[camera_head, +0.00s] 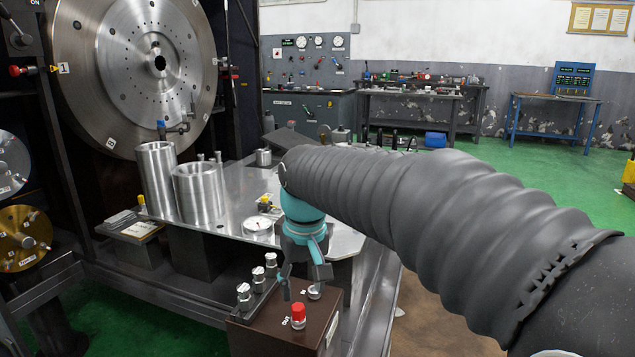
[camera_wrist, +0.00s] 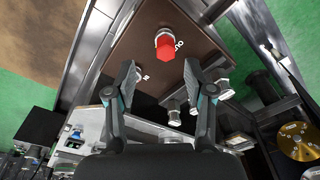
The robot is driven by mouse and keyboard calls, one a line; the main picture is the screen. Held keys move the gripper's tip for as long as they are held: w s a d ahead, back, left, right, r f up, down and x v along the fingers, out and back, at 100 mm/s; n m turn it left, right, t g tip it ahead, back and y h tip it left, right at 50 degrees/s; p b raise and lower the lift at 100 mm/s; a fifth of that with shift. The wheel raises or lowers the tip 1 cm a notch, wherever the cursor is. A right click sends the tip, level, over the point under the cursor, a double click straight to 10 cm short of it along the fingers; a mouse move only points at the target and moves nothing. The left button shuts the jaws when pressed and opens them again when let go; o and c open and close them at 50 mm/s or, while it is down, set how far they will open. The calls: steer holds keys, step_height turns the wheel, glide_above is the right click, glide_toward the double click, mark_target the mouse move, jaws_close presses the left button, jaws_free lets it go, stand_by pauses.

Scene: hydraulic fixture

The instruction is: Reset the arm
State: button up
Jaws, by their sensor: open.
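My gripper (camera_head: 301,284) is open and empty above a brown control box (camera_head: 274,336). In the wrist view its two fingers (camera_wrist: 160,88) stand wide apart. The box carries a knob with a red cap (camera_head: 298,311), which also shows ahead of the fingers in the wrist view (camera_wrist: 170,47).
A metal table (camera_head: 215,243) behind the box holds two steel cylinders (camera_head: 197,192) and a gauge (camera_head: 258,226). A large steel disc (camera_head: 150,62) stands at the back left. Workbenches (camera_head: 420,95) line the far wall. Green floor (camera_head: 545,175) is open at right.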

steer(key=s+d+f+m+t, duration=0.2)
steer(key=s+d, duration=0.7)
steer(key=s+d+f+m+t, duration=0.2)
steer(key=s+d, duration=0.7)
steer(key=s, duration=0.1)
steer(key=shift+d+f+t, duration=0.25)
steer(key=shift+f+t, duration=0.05)
steer(key=shift+f, duration=0.05)
